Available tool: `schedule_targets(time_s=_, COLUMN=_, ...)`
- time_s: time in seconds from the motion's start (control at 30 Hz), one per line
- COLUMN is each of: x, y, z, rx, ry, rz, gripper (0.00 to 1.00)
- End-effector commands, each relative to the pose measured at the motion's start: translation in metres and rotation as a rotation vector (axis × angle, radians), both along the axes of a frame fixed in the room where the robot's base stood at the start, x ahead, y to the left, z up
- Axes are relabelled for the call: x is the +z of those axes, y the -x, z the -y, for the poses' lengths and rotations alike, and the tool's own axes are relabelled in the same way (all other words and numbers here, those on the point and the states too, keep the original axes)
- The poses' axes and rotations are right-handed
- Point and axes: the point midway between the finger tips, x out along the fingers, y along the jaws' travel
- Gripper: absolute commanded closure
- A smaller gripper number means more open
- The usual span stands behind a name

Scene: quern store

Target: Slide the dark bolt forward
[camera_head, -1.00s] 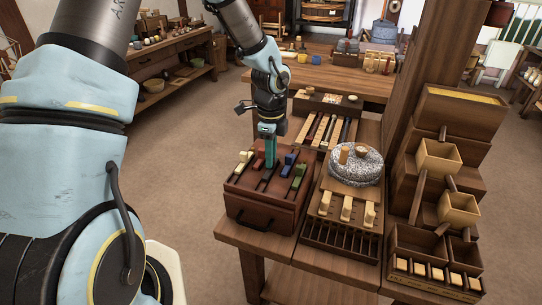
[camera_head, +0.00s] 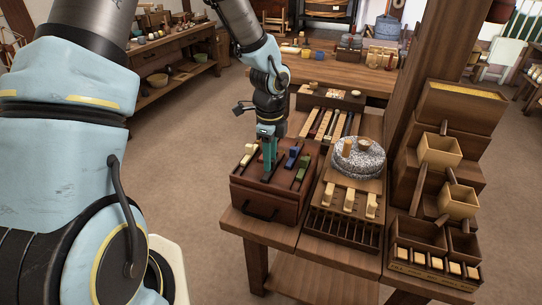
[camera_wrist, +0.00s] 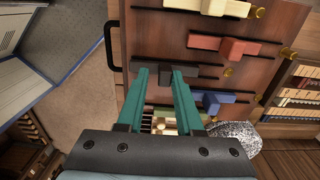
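My gripper (camera_wrist: 159,72) points down at the top of a reddish-brown box (camera_head: 258,196); its teal fingers are apart. The dark bolt (camera_wrist: 189,72) lies in a slot at the fingertips.
A cream bolt (camera_head: 249,153) and a green bolt (camera_head: 302,168) lie on the same box top. A handle (camera_head: 260,212) is on its front. A round grey millstone (camera_head: 358,164) and cream blocks (camera_head: 349,201) stand on the right. Bins (camera_head: 437,153) stand further right.

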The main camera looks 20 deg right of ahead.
Motion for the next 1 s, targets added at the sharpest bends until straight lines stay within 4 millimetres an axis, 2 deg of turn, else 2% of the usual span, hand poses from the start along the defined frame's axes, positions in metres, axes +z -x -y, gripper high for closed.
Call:
schedule_targets(time_s=0.03, x=0.000, y=0.000, z=-0.001, rx=0.000, ry=-0.002, rz=-0.001, gripper=0.64)
schedule_targets(time_s=0.17, x=0.000, y=0.000, z=0.000, rx=0.001, ry=0.000, rz=0.000, gripper=0.50)
schedule_targets(time_s=0.47, x=0.003, y=-0.001, z=0.001, rx=0.001, ry=0.003, rz=0.002, gripper=0.50)
schedule_targets(time_s=0.57, x=0.013, y=-0.002, z=0.001, rx=0.002, ry=0.004, rz=0.004, gripper=0.50)
schedule_targets(time_s=1.0, x=0.093, y=-0.002, z=0.001, rx=0.002, ry=0.004, rz=0.004, gripper=0.50)
